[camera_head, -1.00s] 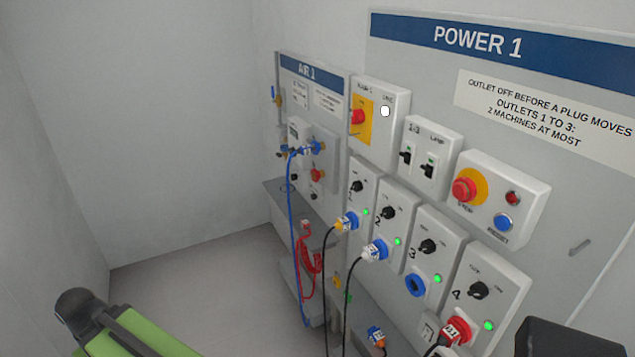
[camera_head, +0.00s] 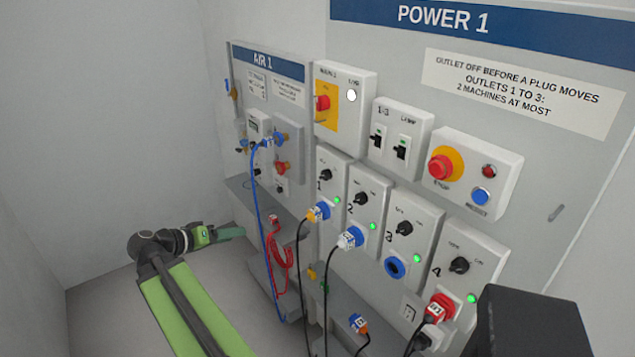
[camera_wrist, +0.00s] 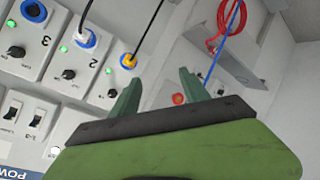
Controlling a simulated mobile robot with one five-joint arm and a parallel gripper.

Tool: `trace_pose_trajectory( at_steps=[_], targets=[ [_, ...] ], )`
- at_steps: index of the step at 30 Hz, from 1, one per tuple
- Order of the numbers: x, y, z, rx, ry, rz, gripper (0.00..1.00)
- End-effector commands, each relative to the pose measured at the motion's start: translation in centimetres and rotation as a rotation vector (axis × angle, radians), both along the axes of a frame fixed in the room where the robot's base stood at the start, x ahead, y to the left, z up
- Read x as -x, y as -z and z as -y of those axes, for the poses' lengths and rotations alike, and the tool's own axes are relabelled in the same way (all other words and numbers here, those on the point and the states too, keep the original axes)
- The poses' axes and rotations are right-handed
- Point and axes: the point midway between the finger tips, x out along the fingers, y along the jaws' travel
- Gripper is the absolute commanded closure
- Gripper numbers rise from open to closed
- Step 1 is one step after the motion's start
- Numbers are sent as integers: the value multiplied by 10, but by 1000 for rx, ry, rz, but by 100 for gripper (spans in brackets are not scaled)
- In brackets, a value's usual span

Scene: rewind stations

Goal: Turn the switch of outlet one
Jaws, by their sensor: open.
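Outlet one is the leftmost unit in the lower row of the POWER 1 panel. Its black rotary switch (camera_head: 325,174) sits above a lit green lamp (camera_head: 337,198) and a yellow-and-blue plug (camera_head: 318,212) in its socket. In the wrist view, which is upside down, the yellow plug (camera_wrist: 128,60) and the switch (camera_wrist: 112,93) show beside the left finger. My gripper (camera_head: 228,234) is in the left part of the head view, apart from the panel and left of outlet one. Its two green fingers (camera_wrist: 160,82) are spread, with nothing between them.
Outlets two (camera_head: 360,198), three (camera_head: 404,228) and four (camera_head: 460,264) stand to the right. A black cable (camera_head: 300,262) hangs from outlet one's plug. The AIR 1 panel (camera_head: 268,62), a blue hose (camera_head: 266,230) and a coiled red hose (camera_head: 279,250) are on the left.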

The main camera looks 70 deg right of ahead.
Motion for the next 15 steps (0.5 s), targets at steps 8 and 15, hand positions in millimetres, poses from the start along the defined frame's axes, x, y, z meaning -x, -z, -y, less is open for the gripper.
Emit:
trace_pose_trajectory(
  at_steps=[8, 15],
  targets=[
    [88, -91, 86, 511, 224, 46, 46],
    [95, -96, 94, 533, 228, 46, 46]
  ],
)
